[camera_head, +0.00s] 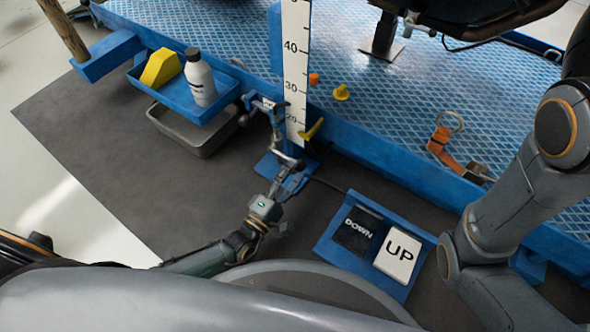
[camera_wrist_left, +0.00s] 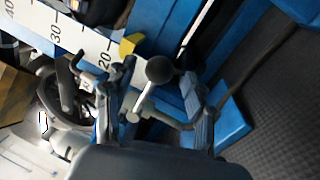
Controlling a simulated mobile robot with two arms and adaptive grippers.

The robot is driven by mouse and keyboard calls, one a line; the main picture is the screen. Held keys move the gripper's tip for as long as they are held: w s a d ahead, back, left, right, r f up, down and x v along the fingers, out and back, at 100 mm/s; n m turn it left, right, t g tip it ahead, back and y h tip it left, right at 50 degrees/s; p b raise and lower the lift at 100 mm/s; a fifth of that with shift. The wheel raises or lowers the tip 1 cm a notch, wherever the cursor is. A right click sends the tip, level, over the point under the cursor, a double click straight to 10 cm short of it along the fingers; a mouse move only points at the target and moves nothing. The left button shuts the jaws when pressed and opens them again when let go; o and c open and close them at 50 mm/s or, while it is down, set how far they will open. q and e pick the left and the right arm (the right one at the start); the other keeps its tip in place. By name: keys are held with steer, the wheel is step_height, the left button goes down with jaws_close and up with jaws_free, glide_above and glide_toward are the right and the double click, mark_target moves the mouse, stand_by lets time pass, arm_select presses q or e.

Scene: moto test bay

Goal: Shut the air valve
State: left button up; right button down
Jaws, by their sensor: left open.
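The air valve shows in the left wrist view as a silver lever (camera_wrist_left: 146,100) with a black ball knob (camera_wrist_left: 159,70), above a metal pipe. In the head view the valve (camera_head: 287,160) is small, low by the foot of the ruler post, and partly hard to make out. My left gripper (camera_head: 287,184) is open and reaches up to it from below. In the left wrist view its fingers (camera_wrist_left: 155,118) stand either side of the lever area. I cannot tell whether they touch it. My right arm shows at the right, but its gripper is out of view.
A white ruler (camera_head: 294,65) with a yellow pointer (camera_head: 313,130) rises behind the valve. A blue tray (camera_head: 218,111) with a bottle (camera_head: 200,78) is to the left, above a grey bin (camera_head: 190,135). A DOWN/UP pedal (camera_head: 362,252) lies to the right. An orange strap (camera_head: 440,143) lies on the blue platform.

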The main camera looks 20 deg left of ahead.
arm_select(q)
steer(key=v, duration=0.6)
steer(key=shift+s, duration=0.2)
steer(key=shift+a+f, duration=0.1)
